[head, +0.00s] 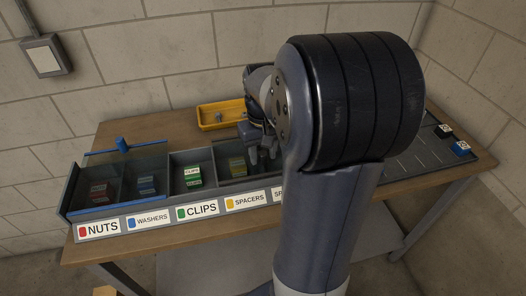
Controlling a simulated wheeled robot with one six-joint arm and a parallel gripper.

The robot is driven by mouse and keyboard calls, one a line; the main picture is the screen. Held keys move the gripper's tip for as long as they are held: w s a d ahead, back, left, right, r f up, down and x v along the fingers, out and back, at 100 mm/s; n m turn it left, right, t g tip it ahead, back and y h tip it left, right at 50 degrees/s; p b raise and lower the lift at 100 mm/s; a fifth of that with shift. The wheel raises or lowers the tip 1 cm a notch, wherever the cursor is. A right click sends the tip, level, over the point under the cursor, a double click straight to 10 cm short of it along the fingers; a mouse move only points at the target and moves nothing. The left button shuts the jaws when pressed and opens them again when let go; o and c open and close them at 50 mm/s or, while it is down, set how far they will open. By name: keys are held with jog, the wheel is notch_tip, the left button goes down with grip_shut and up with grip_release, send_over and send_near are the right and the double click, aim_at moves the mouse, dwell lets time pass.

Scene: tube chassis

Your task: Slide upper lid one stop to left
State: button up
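A long grey bin (160,212) with a row of labelled compartments stands on the wooden table. A see-through lid with a blue edge (126,153) and a blue knob (122,145) lies over the NUTS and WASHERS compartments at the left. The CLIPS compartment (193,172) looks uncovered. The SPACERS compartment (236,168) looks dimmer, perhaps under a second, dark lid. I cannot tell which lid is the upper one. My gripper (264,155) points down above the bin, just right of SPACERS. Its fingers are small and dark; whether anything is between them is unclear. My arm hides the bin's middle.
A yellow tray (205,122) with a small grey part stands behind the bin. At the right end are tick lines with a black tag (443,130) and a blue tag (461,148). Stone-block walls rise behind the table. A grey box (42,56) hangs on the left wall.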

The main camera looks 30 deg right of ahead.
grip_shut()
dwell(0.3)
jog(key=w+a, duration=0.1)
jog(key=a, duration=0.3)
jog(key=w+a+p, duration=0.1)
jog(key=a, duration=0.3)
jog(key=w+a, duration=0.1)
jog(key=a, duration=0.3)
jog(key=shift+w, duration=0.3)
jog(key=shift+o, duration=1)
grip_release()
jog(key=shift+r, duration=0.1)
